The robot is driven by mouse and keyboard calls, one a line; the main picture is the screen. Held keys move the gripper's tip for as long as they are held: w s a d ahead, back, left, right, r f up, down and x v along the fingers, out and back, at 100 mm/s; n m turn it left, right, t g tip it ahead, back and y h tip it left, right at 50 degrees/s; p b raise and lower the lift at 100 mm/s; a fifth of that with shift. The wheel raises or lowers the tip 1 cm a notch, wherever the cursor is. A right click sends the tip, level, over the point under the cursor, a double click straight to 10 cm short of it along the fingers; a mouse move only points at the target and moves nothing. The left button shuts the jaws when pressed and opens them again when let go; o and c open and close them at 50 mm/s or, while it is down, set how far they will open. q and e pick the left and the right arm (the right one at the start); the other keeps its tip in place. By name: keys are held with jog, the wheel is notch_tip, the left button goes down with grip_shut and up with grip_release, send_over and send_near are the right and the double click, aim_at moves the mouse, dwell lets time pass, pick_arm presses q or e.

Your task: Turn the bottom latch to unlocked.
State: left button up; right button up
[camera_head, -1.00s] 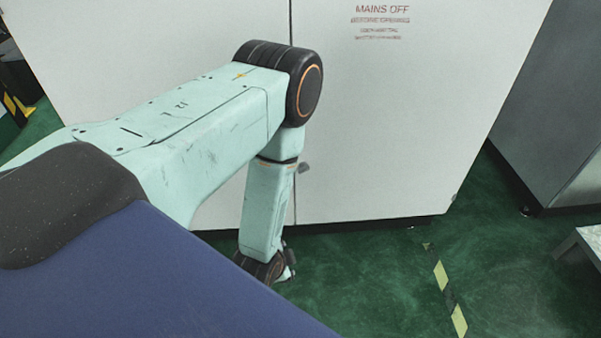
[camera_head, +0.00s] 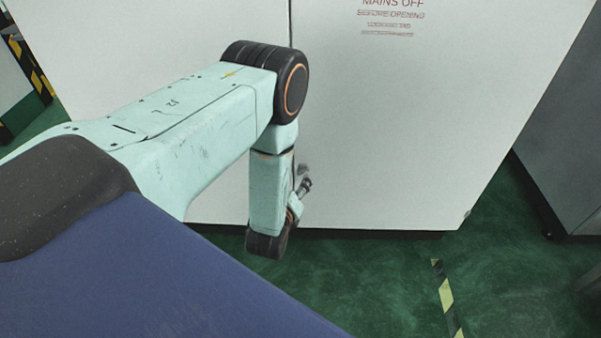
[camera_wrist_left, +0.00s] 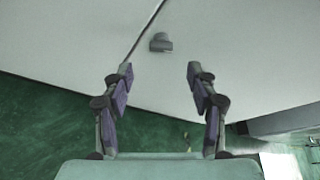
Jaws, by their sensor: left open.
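The bottom latch (camera_wrist_left: 161,42) is a small grey knob on the white cabinet front, just right of the seam between the doors. In the left wrist view it sits ahead of my left gripper (camera_wrist_left: 158,72), roughly between the lines of the two fingers and beyond their tips. The fingers are spread and empty, apart from the latch. In the head view the latch (camera_head: 303,169) shows just above my left gripper (camera_head: 305,187), which is partly hidden behind my left arm. My right gripper is not in view.
The white cabinet (camera_head: 400,130) carries red warning text (camera_head: 391,15) and fills the area ahead. A grey cabinet (camera_head: 570,120) stands at the right. The green floor (camera_head: 380,280) has a yellow-black tape strip (camera_head: 445,295); the patch around it is clear.

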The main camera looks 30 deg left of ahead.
aim_at(302, 173)
pick_arm(q)
jog(key=shift+m, duration=0.5)
jog(key=b+x, duration=0.3)
jog(key=x, duration=0.3)
jog(key=shift+w+f, duration=0.15)
jog(key=shift+w, duration=0.15)
jog(key=shift+w+a+f, duration=0.1)
jog(key=shift+w+a, duration=0.15)
jog(key=shift+w, duration=0.25)
jog(key=c, duration=1.1)
jog(key=shift+c, duration=0.2)
